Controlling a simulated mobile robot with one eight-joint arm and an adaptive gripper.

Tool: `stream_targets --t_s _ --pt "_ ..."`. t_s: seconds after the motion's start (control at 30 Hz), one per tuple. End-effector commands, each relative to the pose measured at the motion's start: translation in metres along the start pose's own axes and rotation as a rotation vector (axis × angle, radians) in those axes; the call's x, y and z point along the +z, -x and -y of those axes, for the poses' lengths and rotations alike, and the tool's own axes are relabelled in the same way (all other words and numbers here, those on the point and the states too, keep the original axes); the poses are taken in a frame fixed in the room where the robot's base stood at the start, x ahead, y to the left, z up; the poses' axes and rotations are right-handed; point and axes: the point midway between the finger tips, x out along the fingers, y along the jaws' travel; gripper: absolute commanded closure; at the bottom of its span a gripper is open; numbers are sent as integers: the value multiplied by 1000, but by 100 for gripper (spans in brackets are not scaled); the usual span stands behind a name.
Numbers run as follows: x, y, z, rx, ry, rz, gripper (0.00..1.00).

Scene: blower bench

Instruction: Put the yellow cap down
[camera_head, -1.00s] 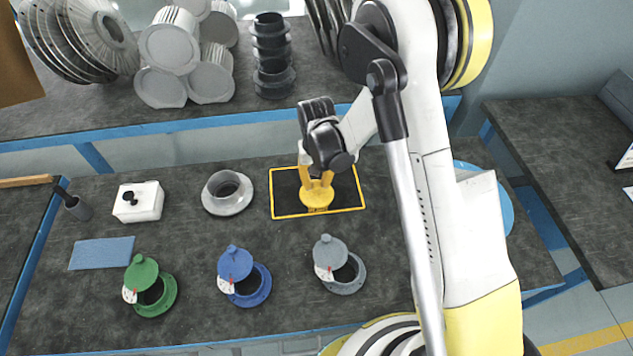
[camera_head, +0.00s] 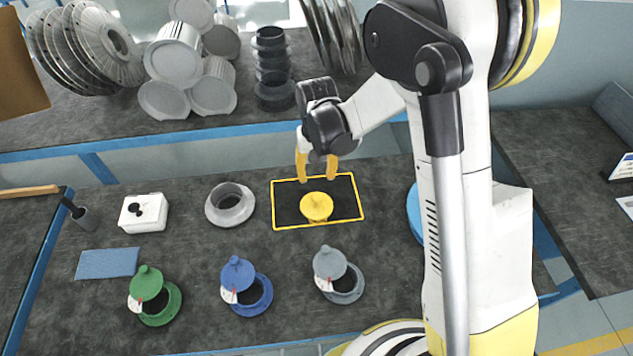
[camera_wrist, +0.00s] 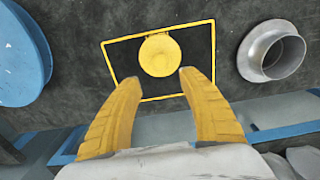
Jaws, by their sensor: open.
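The yellow cap (camera_head: 316,206) lies on the dark bench inside a yellow-outlined rectangle (camera_head: 347,218). In the wrist view the cap (camera_wrist: 160,55) shows as a round yellow disc within the outline (camera_wrist: 104,52), near its far side. My gripper (camera_head: 316,182) has yellow fingers, spread apart and empty, above and behind the cap in the head view. In the wrist view the open fingertips (camera_wrist: 158,76) point toward the cap, with a gap between them and nothing held.
Green (camera_head: 152,300), blue (camera_head: 246,290) and grey (camera_head: 340,280) flanged housings with tilted lids stand along the front. A grey flanged ring (camera_head: 230,205), white box (camera_head: 143,213) and blue cloth (camera_head: 107,263) lie left. A blue round thing (camera_head: 414,212) is partly behind my arm.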

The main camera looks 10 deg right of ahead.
Motion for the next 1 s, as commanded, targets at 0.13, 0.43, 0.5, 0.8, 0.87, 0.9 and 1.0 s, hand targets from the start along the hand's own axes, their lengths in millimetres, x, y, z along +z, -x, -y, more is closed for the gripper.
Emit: stream_targets --t_s 0.13,0.43,0.5,0.8,0.87,0.9,1.0 --pt "0 20 0 0 0 0 51" --pt "4 45 -6 -5 -1 -25 51" --pt "10 67 -14 -11 -3 -57 51" --pt "72 177 -63 -32 -5 -282 51" --pt "88 192 -72 -33 -5 -330 51" --pt "100 200 -78 -32 -6 -362 51" --pt "128 216 -91 -27 -6 -438 51"
